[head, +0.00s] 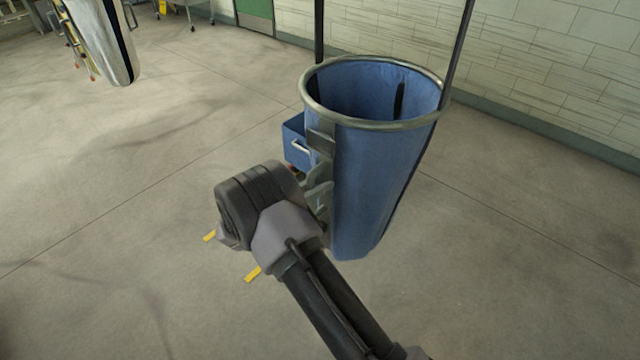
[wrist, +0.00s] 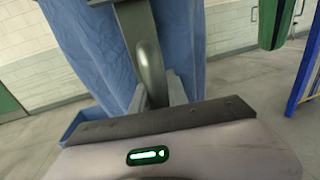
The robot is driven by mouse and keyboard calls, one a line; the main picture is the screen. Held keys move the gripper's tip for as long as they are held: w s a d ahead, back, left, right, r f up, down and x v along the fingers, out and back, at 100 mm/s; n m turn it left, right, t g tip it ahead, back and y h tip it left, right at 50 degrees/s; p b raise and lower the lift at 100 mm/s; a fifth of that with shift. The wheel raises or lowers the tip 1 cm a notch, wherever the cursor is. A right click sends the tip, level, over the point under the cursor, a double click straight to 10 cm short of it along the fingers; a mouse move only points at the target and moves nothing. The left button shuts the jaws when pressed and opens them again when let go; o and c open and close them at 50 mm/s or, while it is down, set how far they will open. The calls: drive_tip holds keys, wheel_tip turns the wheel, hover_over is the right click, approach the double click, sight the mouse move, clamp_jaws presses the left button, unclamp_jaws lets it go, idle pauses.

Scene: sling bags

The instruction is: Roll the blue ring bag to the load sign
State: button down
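The blue ring bag (head: 375,180) hangs upright from dark straps, its round metal ring (head: 372,118) open at the top. Its blue fabric fills the left and middle of the wrist view (wrist: 90,50). My gripper (head: 318,196) is at the bag's lower left side, partly hidden behind my wrist in the head view. In the wrist view a grey upright piece with a rounded handle-like part (wrist: 150,70) stands before the fabric. I cannot tell whether the fingers are closed on it. I cannot make out a load sign.
A blue box with a pale handle (head: 296,143) is at the bag's left. Yellow floor marks (head: 252,273) lie beside my wrist. A pale bag with a dark stripe (head: 104,40) hangs at upper left. A green bag (wrist: 275,25) and blue-yellow frame (wrist: 306,75) show right. Left floor is open.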

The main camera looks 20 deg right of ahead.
drive_tip(key=c, duration=1.6)
unclamp_jaws()
drive_tip(key=shift+o, duration=0.2)
drive_tip(key=p+v, duration=0.1)
drive_tip(key=v, duration=1.6)
drive_tip(key=shift+a, duration=0.2)
drive_tip(key=shift+s+f, duration=0.1)
